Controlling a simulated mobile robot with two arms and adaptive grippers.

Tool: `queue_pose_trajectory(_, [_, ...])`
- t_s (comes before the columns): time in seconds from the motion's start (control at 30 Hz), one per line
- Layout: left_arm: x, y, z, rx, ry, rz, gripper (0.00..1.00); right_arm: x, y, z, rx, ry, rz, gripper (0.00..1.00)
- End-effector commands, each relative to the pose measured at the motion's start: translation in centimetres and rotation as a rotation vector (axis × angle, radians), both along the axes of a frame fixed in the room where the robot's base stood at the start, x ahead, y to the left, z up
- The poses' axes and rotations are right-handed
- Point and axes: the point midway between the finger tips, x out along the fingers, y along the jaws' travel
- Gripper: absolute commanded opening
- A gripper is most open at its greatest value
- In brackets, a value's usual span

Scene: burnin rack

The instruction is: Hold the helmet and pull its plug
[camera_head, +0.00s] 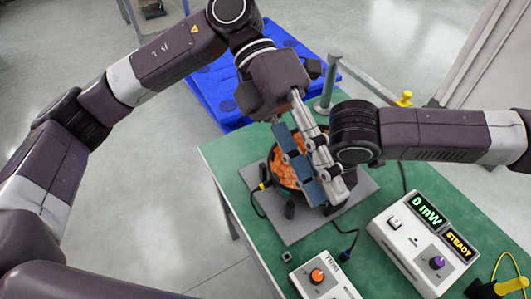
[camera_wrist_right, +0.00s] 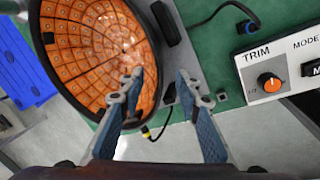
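The helmet (camera_head: 283,166) has an orange tiled inside and a dark rim. It rests open side up on a grey plate (camera_head: 292,228), and the right wrist view shows its orange hollow (camera_wrist_right: 95,45). A black plug (camera_head: 263,185) with a yellow band sits at the rim, also visible in the right wrist view (camera_wrist_right: 148,133). My left gripper (camera_head: 310,165) reaches down over the helmet. Its fingers overlap with the right gripper's parts, hiding its grip. My right gripper (camera_wrist_right: 158,85) is open and empty, above the helmet's edge, with the plug beyond its fingers.
The green table (camera_head: 226,158) carries a TRIM box (camera_head: 322,278) with an orange knob and a meter box (camera_head: 420,243) reading 0 mW and STEADY. A black cable connector (camera_head: 345,255) lies near the TRIM box. A blue pallet (camera_head: 207,88) stands behind the table.

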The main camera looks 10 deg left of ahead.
Motion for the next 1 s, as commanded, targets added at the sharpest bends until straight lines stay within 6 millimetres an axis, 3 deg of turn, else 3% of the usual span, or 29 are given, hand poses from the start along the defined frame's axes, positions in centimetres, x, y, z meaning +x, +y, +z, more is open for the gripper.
queue_pose_trajectory(0.03, [0.4,0.1,-2.3,0.111,-0.032,0.033,0.29,0.0,0.0,0.0,0.000,0.000,0.000,0.31])
queue_pose_trajectory(0.2, [2.9,1.7,-9.6,0.466,-0.138,0.200,0.29,0.0,0.0,0.0,0.000,0.000,0.000,0.31])
queue_pose_trajectory(0.3, [4.9,3.7,-13.2,0.644,-0.215,0.310,0.29,0.0,0.0,0.0,0.000,0.000,0.000,0.31])
queue_pose_trajectory(0.4, [7.4,5.9,-15.5,0.792,-0.303,0.433,0.29,0.0,0.0,0.0,0.000,0.000,0.000,0.31])
queue_pose_trajectory(0.5, [10.6,7.7,-15.7,0.887,-0.393,0.573,0.29,0.0,0.0,0.0,0.000,0.000,0.000,0.31])
queue_pose_trajectory(0.63, [13.4,9.0,-15.0,0.944,-0.462,0.694,0.29,0.0,0.0,0.0,0.000,0.000,0.000,0.31])
queue_pose_trajectory(0.83, [14.7,9.6,-14.7,0.969,-0.491,0.755,0.29,0.2,0.0,-0.9,-0.001,0.003,-0.002,0.31])
queue_pose_trajectory(1.0, [14.6,9.6,-14.7,0.967,-0.490,0.753,0.29,0.7,0.1,-3.3,-0.002,0.003,-0.001,0.31])
